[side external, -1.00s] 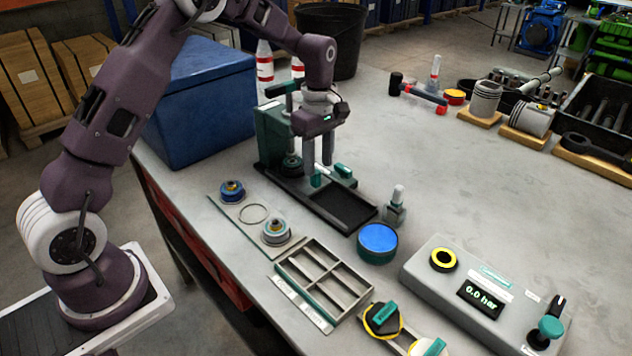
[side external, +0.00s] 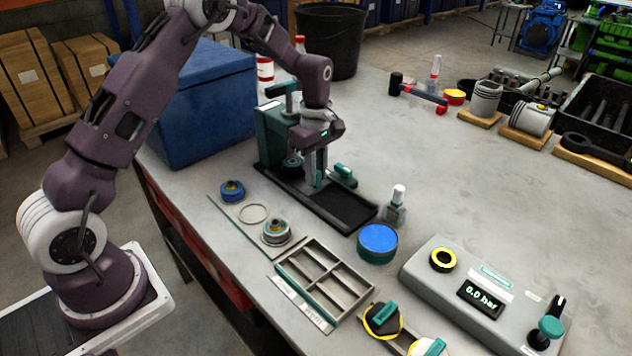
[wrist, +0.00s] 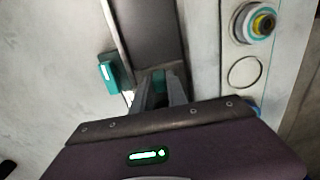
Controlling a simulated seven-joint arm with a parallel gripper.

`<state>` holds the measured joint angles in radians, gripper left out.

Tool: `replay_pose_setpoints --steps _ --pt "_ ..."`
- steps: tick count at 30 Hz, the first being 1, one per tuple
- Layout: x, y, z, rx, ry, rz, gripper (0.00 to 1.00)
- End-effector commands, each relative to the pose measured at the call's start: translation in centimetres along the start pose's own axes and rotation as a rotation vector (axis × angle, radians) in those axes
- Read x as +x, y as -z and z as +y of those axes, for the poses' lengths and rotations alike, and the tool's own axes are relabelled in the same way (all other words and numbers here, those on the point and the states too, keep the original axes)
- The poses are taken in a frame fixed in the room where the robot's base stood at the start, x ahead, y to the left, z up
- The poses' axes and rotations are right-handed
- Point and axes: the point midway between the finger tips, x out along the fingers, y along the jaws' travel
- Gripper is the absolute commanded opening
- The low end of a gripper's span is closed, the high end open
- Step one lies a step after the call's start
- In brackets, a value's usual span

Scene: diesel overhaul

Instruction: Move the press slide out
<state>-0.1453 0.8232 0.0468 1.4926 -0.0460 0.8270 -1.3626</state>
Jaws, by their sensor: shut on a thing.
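The green press (side external: 275,135) stands on the bench with a long dark bed (side external: 345,207) reaching out from its foot toward the front right. My gripper (side external: 316,181) points down over this bed, just in front of the press column. It is shut on a teal grip of the press slide, mostly hidden between the fingers. In the wrist view, my fingers (wrist: 162,92) close around this teal piece at the end of the dark bed (wrist: 150,35). A second teal piece (side external: 343,172) sits beside the bed, apart from my fingers; it also shows in the wrist view (wrist: 108,70).
A small bottle (side external: 396,200) and a blue-topped round tin (side external: 377,241) stand near the bed's outer end. A plate with rings (side external: 277,232) and a divided tray (side external: 325,280) lie in front. A blue bin (side external: 205,105) is behind left.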

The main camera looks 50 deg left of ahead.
Motion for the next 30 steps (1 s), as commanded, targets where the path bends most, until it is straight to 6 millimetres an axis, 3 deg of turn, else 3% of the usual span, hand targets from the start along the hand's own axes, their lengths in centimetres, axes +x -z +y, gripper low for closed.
replay_pose_setpoints --steps 18,30 --pt "-0.1 -4.2 0.0 0.001 -0.001 -0.001 0.0" --pt "-0.1 -4.6 0.0 0.001 -0.002 -0.001 0.0"
